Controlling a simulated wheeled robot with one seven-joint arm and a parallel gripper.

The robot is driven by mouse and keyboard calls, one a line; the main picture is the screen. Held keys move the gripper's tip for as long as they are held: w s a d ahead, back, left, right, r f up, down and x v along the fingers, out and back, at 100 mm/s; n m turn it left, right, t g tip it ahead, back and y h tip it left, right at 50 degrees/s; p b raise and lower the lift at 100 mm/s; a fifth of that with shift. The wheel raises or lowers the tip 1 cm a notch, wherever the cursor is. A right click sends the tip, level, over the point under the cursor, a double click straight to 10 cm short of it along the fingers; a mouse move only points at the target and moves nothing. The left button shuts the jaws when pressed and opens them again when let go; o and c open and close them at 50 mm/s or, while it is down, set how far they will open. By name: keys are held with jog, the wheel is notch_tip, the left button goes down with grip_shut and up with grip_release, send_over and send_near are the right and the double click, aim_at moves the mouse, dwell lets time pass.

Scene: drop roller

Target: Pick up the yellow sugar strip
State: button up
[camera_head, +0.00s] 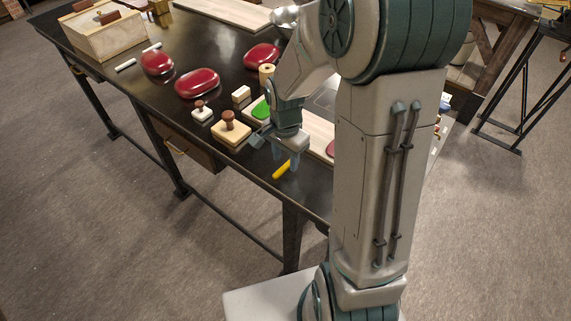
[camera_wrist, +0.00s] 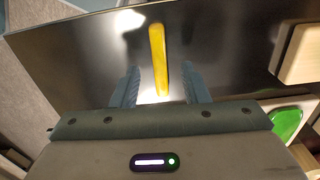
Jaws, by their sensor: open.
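The yellow sugar strip (camera_head: 281,170) lies on the black tabletop close to the table's front edge. In the wrist view the yellow strip (camera_wrist: 158,60) runs lengthwise, with its near end between my fingers and its far end beyond them. My gripper (camera_head: 284,160) is over the strip, pointing down. In the wrist view my gripper (camera_wrist: 160,88) is open, with one finger on each side of the strip and a gap to each. Nothing is held. I cannot tell the exact height of the fingertips above the table.
A wooden block with a brown knob (camera_head: 230,130) stands left of my gripper. A green piece (camera_head: 261,109) lies behind it, and also shows in the wrist view (camera_wrist: 286,125). Red rounded objects (camera_head: 197,83) lie farther left. The tabletop around the strip is clear.

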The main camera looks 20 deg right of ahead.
jog(key=shift+f, duration=0.9)
grip_shut()
jog(key=shift+r, duration=0.2)
